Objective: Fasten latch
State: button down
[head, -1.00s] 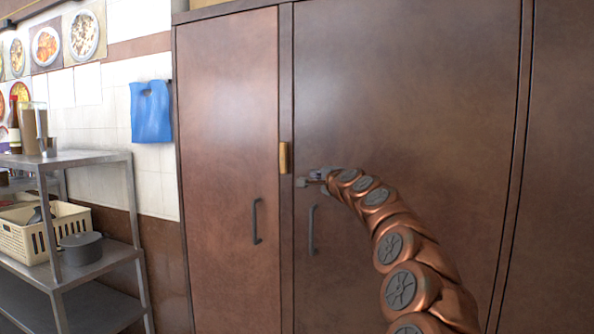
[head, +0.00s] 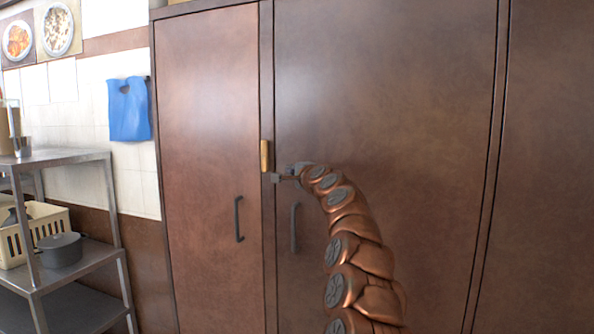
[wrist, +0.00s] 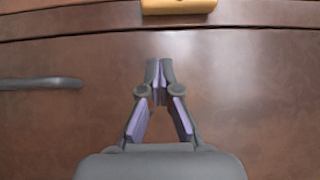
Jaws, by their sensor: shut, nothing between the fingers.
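A small brass-coloured latch (head: 265,155) sits upright on the narrow strip between the two left cabinet doors. It also shows at the top edge of the wrist view (wrist: 178,6), partly cut off. My gripper (head: 276,178) is just right of and slightly below the latch, in front of the middle door (head: 390,110). In the wrist view the fingertips (wrist: 160,64) are together with nothing between them, and a gap separates them from the latch. The left door (head: 208,120) looks closed.
Dark bar handles stand on the left door (head: 238,219) and the middle door (head: 294,228). A metal shelf rack (head: 62,158) with a grey pot (head: 60,250) and a cream basket (head: 45,225) stands at left. A blue bag (head: 129,109) hangs on the tiled wall.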

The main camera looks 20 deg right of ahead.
aim_at(269, 165)
jog(key=w+p, duration=0.1)
jog(key=w, duration=0.1)
jog(key=w+p, duration=0.1)
jog(key=p, duration=0.1)
jog(key=w+a+p, duration=0.1)
jog(key=w, duration=0.1)
jog(key=shift+w+f, duration=0.1)
jog(key=shift+w, duration=0.2)
jog(key=shift+w+a+p, duration=0.6)
jog(key=shift+a+p, duration=0.35)
jog(key=shift+p, duration=0.05)
jog(key=shift+w+a+p, duration=0.4)
jog(key=shift+w+a, duration=0.15)
jog(key=shift+a, duration=0.05)
